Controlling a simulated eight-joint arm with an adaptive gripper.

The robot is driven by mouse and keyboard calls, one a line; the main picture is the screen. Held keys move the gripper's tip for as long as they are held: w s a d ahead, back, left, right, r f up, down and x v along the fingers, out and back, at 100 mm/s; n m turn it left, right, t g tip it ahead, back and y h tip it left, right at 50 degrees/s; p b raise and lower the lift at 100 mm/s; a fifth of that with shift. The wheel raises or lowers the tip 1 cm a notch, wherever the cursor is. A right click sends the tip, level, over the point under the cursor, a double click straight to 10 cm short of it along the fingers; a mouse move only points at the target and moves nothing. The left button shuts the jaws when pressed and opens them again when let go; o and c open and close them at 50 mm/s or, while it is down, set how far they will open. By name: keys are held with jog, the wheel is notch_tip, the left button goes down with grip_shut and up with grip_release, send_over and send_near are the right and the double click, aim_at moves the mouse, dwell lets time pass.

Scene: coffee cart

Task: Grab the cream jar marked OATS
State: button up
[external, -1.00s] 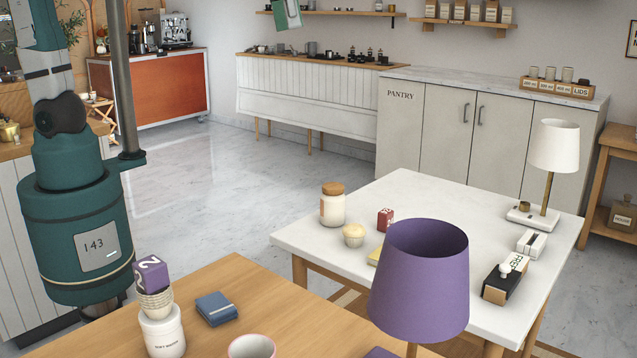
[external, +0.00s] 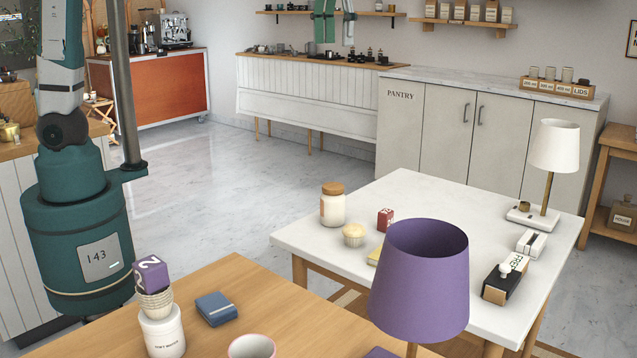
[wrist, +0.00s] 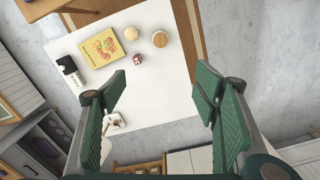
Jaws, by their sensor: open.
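A cream jar (external: 332,209) with a cork-brown lid stands upright at the left end of the white table (external: 420,190). No writing on it is readable from here, so I cannot confirm the OATS mark. In the wrist view the jar (wrist: 160,39) shows from above as a round brown lid near the table's edge. My gripper (wrist: 160,90) is open and empty, with its green fingers spread wide high above the table. The fingers also show at the top edge of the external view (external: 335,14), cut off by the frame. The jar is beyond the fingertips, not between them.

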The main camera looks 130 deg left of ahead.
aim_at(334, 186)
notch_tip(334, 186, down, 40)
jog(key=shift+d+f, duration=0.1)
jog(key=shift+f, duration=0.2)
jog(key=shift+f, duration=1.3)
jog(key=shift+d+f+b, duration=0.1)
jog(key=shift+f+b, duration=0.8)
jog(key=shift+f, duration=1.75)
jog(key=c, duration=1.3)
